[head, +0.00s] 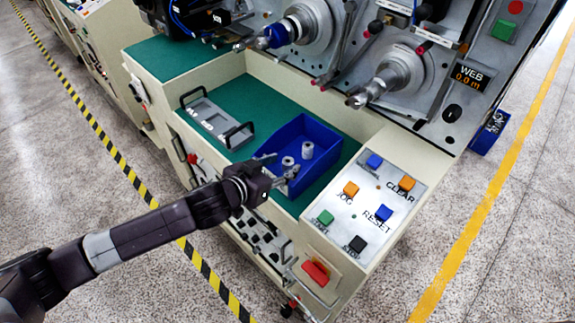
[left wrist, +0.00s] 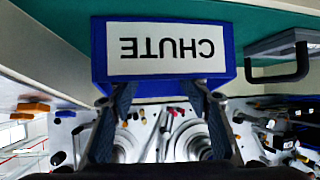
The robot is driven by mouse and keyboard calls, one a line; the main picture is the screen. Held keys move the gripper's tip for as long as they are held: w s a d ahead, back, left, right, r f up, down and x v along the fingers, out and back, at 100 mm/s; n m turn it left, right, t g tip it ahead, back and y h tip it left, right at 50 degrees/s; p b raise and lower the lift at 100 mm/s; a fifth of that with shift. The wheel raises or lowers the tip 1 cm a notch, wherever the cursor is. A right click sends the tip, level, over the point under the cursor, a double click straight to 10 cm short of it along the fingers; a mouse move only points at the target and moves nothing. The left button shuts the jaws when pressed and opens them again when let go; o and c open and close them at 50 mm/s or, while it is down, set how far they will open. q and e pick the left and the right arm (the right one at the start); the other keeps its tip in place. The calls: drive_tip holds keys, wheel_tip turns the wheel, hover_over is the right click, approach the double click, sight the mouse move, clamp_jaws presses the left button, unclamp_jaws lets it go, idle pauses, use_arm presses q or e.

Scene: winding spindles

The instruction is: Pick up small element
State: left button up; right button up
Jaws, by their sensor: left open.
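Two small grey cylindrical elements stand upright in the blue bin (head: 327,133); one element (head: 307,151) is near its middle, the other element (head: 288,162) is closer to its front left. My left gripper (head: 281,167) is open and empty at the near edge of the bin, and in the head view its fingers show on either side of the nearer element. Whether it is at the element's height cannot be told. In the left wrist view the open fingers (left wrist: 162,92) point at the bin's front wall with an upside-down CHUTE label (left wrist: 167,48); the elements are hidden there.
A grey tray with black handles (head: 217,122) lies on the green worktop (head: 262,97) left of the bin. A button panel (head: 365,203) is to the right. Metal spindles (head: 385,82) stick out above the worktop.

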sight(286, 167)
use_arm(q)
drive_tip(key=shift+w+d+f, duration=0.5)
drive_tip(key=shift+w+f, duration=0.1)
drive_tip(key=shift+f, duration=0.2)
drive_tip(key=shift+w+d+f, duration=0.45)
drive_tip(key=shift+w+f, duration=0.1)
drive_tip(key=shift+f, duration=0.2)
drive_tip(key=shift+a, duration=0.15)
drive_tip(key=c, duration=0.9)
drive_tip(key=shift+r, duration=0.1)
clamp_jaws()
